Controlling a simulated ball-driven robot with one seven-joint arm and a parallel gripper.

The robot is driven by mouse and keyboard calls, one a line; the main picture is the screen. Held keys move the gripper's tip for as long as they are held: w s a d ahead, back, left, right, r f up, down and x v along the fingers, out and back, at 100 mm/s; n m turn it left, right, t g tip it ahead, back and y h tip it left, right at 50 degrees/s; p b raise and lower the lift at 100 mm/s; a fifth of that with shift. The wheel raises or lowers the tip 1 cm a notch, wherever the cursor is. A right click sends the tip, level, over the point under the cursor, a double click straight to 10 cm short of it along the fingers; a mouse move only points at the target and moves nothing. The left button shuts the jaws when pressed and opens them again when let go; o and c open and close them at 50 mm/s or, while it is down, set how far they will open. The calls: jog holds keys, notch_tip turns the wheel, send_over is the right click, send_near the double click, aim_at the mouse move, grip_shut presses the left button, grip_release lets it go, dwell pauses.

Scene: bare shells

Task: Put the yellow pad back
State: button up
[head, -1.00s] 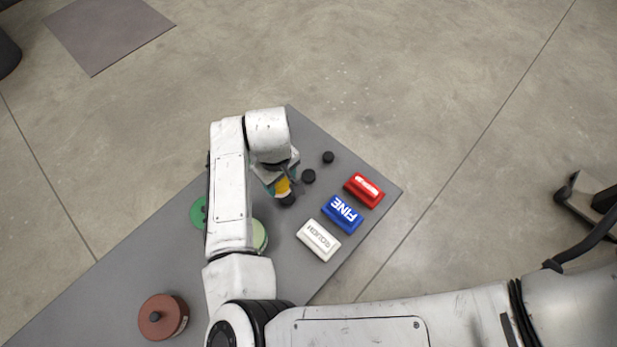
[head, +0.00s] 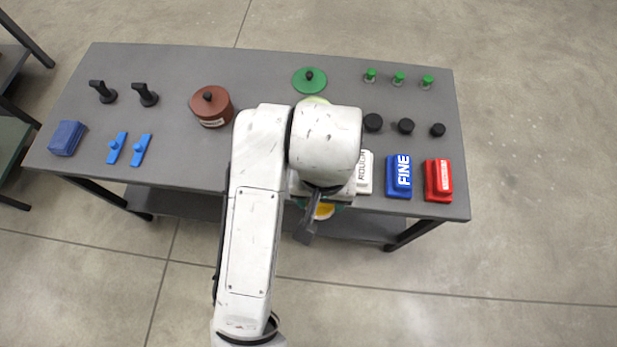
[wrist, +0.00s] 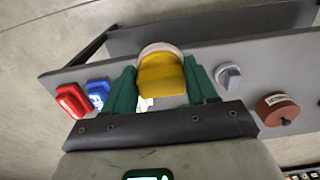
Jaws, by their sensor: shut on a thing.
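The yellow pad (wrist: 162,78) is between the two green fingers of my gripper (wrist: 163,88) in the wrist view, with both fingers against its sides. In the head view a small part of the yellow pad (head: 323,211) shows below my wrist, which hides most of my gripper (head: 320,210). There it appears at or just past the table's front edge, left of a white block marked ROUGH (head: 365,173), itself partly hidden by my arm. A blue block marked FINE (head: 399,176) and a red block (head: 438,180) stand right of it.
The grey table (head: 270,75) holds black knobs (head: 405,126), green-topped pegs (head: 398,79), a green disc (head: 309,80) and a brown pot (head: 212,106). Black handles (head: 146,95), blue clamps (head: 141,150) and a dark blue block (head: 67,138) are at left.

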jog(key=shift+s+a, duration=0.35)
jog(key=shift+a, duration=0.05)
jog(key=shift+w+a+f, duration=0.15)
jog(key=shift+w+f, duration=0.05)
jog(key=w+f+b, duration=0.1)
jog(key=w+f, duration=0.2)
jog(key=w, duration=0.1)
jog(key=w+a+f+b, duration=0.1)
jog(key=w+f, duration=0.2)
jog(key=w, duration=0.1)
jog(key=w+a+f+b, duration=0.1)
jog(key=w+f+b, duration=0.1)
jog(key=w+f, duration=0.1)
jog(key=shift+w+a, duration=0.25)
jog(key=shift+w, duration=0.6)
jog(key=shift+w+f, duration=0.2)
jog(key=shift+f, duration=1.55)
jog(key=shift+f, duration=0.1)
jog(key=o, duration=1)
